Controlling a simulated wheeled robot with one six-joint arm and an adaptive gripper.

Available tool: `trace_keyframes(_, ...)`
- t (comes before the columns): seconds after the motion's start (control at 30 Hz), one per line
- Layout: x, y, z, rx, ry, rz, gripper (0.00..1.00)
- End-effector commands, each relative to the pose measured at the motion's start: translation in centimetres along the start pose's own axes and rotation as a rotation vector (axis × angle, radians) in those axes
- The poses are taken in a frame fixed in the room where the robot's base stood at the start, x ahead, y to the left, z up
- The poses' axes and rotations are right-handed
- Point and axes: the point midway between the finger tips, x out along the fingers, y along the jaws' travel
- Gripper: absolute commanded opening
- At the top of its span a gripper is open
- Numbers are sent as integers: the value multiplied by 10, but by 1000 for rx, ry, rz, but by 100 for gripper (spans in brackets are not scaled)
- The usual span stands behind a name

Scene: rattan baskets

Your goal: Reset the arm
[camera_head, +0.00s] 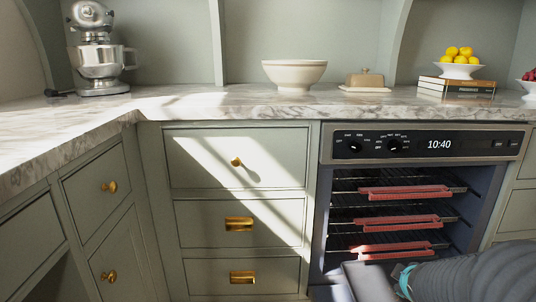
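Part of my arm, a dark grey link with a teal ring, reaches in from the lower right corner in the head view. It crosses in front of the lower right of the oven (423,146). The oven's bottom is partly hidden behind my arm.
A marble counter (220,103) runs above grey-green drawers (240,222) with brass handles. On it stand a stand mixer (97,55), a cream bowl (294,74), a butter dish (365,81), books (456,90) under a dish of lemons (459,56), and a fruit bowl (528,88).

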Motion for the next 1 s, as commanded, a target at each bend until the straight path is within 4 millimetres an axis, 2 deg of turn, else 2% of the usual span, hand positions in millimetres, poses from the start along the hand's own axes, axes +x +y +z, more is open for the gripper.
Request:
trace_keyframes(0.03,-18,3,-8,41,-10,2,38)
trace_keyframes(0.27,-87,-11,-28,308,-60,-59,38)
trace_keyframes(0.47,-150,-36,-42,537,-90,-146,38)
trace_keyframes(0.7,-219,-76,-53,760,-124,-291,38)
trace_keyframes(0.83,-243,-93,-55,827,-142,-352,38)
trace_keyframes(1.0,-256,-103,-56,861,-156,-388,38)
